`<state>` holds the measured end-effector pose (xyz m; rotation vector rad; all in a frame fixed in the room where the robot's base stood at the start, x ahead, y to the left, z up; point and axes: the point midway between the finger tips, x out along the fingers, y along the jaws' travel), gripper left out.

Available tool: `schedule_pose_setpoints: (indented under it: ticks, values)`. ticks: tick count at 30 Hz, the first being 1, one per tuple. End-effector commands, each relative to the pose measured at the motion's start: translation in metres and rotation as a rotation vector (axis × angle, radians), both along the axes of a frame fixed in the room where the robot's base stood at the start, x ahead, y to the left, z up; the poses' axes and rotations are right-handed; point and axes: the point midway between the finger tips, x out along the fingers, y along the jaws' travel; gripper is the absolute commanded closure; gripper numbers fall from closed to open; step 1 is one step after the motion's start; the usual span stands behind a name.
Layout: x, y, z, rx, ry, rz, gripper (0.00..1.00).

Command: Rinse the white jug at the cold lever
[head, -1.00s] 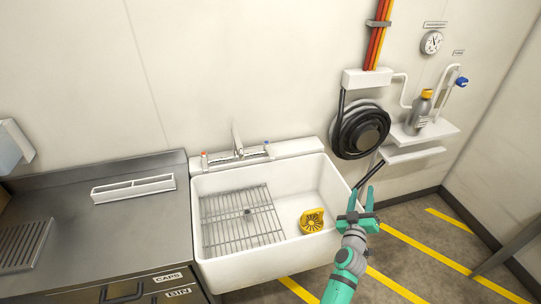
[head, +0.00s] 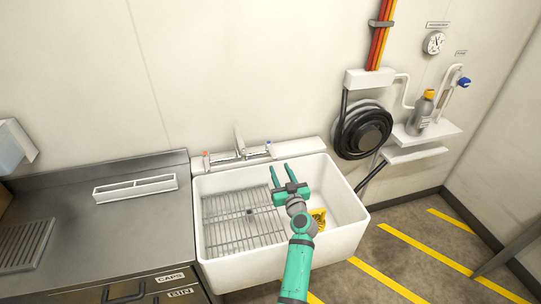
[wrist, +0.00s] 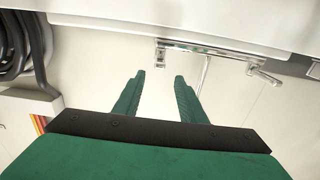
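No white jug shows in either view. The faucet (head: 239,142) stands at the back of the white sink (head: 222,272), with a red-marked lever (head: 206,155) at left and the blue-marked cold lever (head: 268,146) at right. My gripper (head: 281,171) is over the sink, open and empty, its fingers pointing toward the back rim just below the cold lever in the picture. In the wrist view the scene looks upside down; my open gripper (wrist: 158,76) has a clear gap between its fingers, and the cold lever (wrist: 161,66) shows close above them, apart from them.
A wire rack (head: 235,220) lies in the sink's left part. A yellow slotted piece (head: 319,216) sits at right, partly hidden by my arm. A steel counter (head: 80,235) with a white divided tray (head: 134,188) adjoins left. A hose reel (head: 362,130) and shelf (head: 428,134) are right.

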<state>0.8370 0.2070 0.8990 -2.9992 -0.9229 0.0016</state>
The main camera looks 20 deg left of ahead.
Motion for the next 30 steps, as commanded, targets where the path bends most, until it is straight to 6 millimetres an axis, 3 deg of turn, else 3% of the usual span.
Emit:
schedule_pose_setpoints:
  ticks: [16,30]
  values:
    - [0.068,0.044,0.001,-0.002,-0.001,-0.003,0.62]
    - [0.085,0.056,0.000,-0.002,-0.002,-0.003,0.62]
